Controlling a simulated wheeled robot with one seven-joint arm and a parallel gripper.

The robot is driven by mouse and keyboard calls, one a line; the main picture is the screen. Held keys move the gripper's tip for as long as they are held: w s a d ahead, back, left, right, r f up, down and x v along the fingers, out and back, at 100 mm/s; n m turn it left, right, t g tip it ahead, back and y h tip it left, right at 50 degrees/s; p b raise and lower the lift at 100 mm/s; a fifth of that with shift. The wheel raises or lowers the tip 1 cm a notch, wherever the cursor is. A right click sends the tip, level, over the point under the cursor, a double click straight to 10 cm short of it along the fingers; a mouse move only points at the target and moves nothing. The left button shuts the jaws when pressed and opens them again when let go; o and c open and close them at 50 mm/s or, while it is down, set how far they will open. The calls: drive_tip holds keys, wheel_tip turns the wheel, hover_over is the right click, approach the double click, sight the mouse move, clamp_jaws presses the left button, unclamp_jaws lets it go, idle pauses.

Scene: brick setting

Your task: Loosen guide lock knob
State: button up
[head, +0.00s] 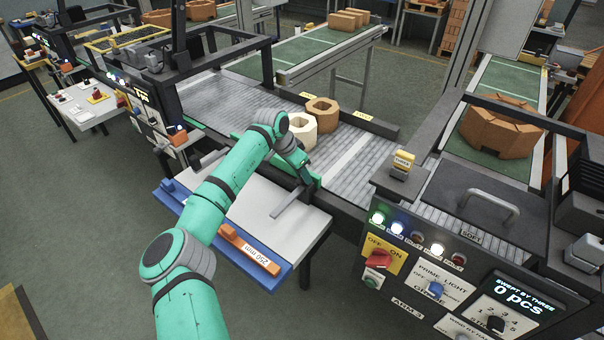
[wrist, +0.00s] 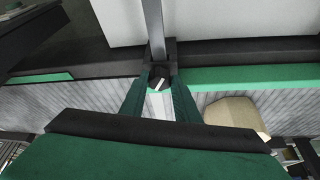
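The lock knob (wrist: 160,84), black with a white pointer line, sits on a dark block at the green guide rail (wrist: 250,76) in the wrist view. The two green fingers of my gripper (wrist: 160,88) are apart, one on each side of the knob. I cannot tell whether they touch it. A grey bar (wrist: 153,25) runs from the block over the white table; it also shows in the head view (head: 291,204). In the head view my gripper (head: 304,178) points down at the rail, and the knob is hidden.
A pale block (head: 302,132) and a brown block (head: 322,113) stand on the roller conveyor (head: 345,160) close behind my gripper. The white side table (head: 260,203) has a blue edge with an orange 250 mm gauge (head: 249,250). A control panel (head: 440,280) stands to the right.

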drive_tip(key=shift+d, duration=0.2)
drive_tip(key=shift+n, duration=0.4)
drive_tip(key=n, duration=0.1)
drive_tip(key=n+t+y, duration=0.1)
drive_tip(key=n, duration=0.3)
drive_tip(key=shift+s+d+y, duration=0.15)
drive_tip(key=shift+d+y, duration=0.15)
drive_tip(key=shift+d, duration=0.05)
drive_tip(key=n+y, duration=0.1)
drive_tip(key=n, duration=0.3)
drive_tip(key=shift+t+y, duration=0.4)
drive_tip(key=shift+d+n+y, duration=0.1)
drive_tip(key=shift+n+y, duration=0.6)
drive_tip(key=shift+n, duration=1.3)
